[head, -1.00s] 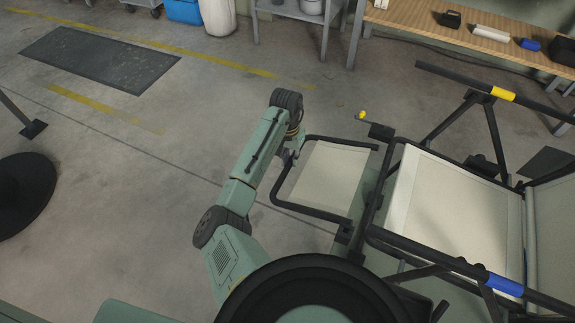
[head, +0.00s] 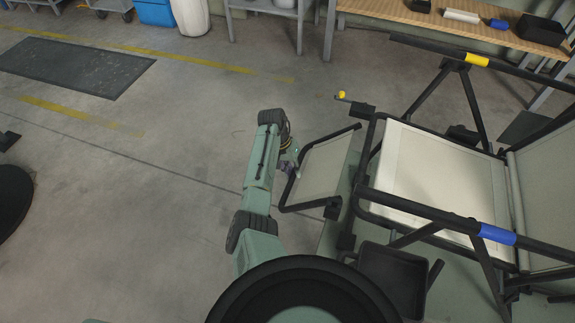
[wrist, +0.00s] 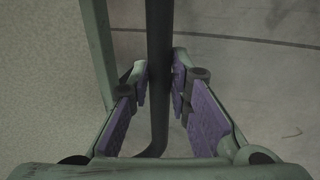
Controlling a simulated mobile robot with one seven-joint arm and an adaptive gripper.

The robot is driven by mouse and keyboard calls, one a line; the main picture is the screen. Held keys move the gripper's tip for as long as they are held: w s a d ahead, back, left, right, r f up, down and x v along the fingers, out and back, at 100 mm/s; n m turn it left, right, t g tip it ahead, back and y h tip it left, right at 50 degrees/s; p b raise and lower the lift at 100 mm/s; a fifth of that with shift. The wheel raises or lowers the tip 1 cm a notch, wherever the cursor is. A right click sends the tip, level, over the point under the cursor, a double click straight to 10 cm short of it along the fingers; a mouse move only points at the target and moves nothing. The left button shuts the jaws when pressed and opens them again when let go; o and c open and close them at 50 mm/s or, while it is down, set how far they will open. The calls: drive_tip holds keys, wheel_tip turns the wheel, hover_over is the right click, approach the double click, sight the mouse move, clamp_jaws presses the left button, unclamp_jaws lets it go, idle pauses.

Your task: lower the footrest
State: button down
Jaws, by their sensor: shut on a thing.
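The footrest (head: 325,169) is a pale panel in a black tube frame, at the left end of the lounger (head: 440,180). It hangs tilted, with its outer edge lower than the lounger's seat. My gripper (head: 288,168) is at the outer bar of the footrest in the head view, partly hidden by my arm. In the wrist view, the purple-padded fingers of my gripper (wrist: 160,92) stand on both sides of the black bar (wrist: 160,60) and are shut on it.
A lever with a yellow knob (head: 342,94) sticks out beside the seat's far corner. A wooden bench (head: 400,12) with small items stands at the back. A dark mat (head: 70,66) lies on the floor at the left.

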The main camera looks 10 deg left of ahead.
drive_tip(key=shift+f, duration=0.5)
drive_tip(key=c, duration=1.7)
unclamp_jaws()
drive_tip(key=shift+a+f, duration=0.15)
drive_tip(key=shift+o, duration=1.1)
drive_tip(key=shift+r, duration=0.35)
drive_tip(key=v, duration=1.1)
drive_tip(key=shift+r, duration=0.3)
